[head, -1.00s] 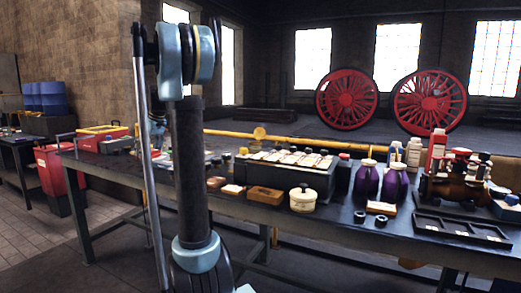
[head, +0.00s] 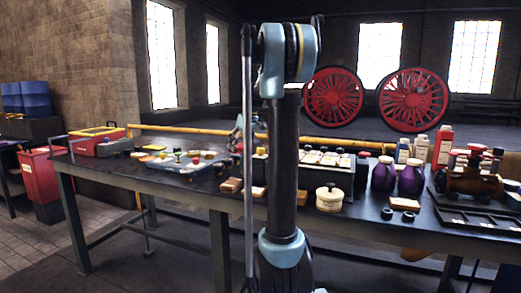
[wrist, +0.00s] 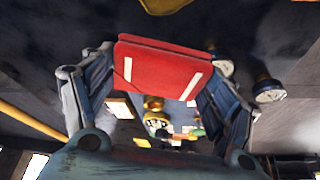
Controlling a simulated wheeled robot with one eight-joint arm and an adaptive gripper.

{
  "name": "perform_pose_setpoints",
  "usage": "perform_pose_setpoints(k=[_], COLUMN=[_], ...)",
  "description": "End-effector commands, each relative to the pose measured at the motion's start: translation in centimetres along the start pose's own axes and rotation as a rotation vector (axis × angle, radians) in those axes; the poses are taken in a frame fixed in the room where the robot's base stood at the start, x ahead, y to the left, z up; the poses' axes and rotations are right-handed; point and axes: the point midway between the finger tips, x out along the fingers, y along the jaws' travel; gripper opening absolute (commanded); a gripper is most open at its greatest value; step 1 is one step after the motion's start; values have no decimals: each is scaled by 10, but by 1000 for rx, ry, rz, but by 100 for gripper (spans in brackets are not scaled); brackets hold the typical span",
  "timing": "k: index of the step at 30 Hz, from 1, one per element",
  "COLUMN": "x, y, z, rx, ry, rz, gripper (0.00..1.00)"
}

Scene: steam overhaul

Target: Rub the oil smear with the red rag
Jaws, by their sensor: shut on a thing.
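The red rag (wrist: 160,66) is a flat folded red piece with white stripes in the wrist view. My gripper (wrist: 165,58) is shut on it, with one finger at its left end and one at its right. The rag is held up, apart from the things seen beyond it. In the head view my arm stands in front of the bench and hides most of my gripper; the rag does not show there. I cannot make out the oil smear in either view.
The long dark bench (head: 185,188) carries a pale tray (head: 150,163) with coloured knobs, a cream tin (head: 329,199), purple jars (head: 411,180) and a brass-and-red valve assembly (head: 470,182). A red bin (head: 42,175) stands left. Floor shows before the bench.

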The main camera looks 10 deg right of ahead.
Motion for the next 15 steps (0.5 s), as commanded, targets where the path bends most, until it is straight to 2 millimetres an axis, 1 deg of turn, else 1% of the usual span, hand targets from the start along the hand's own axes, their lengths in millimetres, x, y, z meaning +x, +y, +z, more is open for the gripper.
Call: perform_pose_setpoints(k=[11, 15], x=[0, -5], y=[0, 3], z=[0, -2], rx=[5, 67], ry=[-1, -5], rz=[2, 28], gripper=[60, 60])
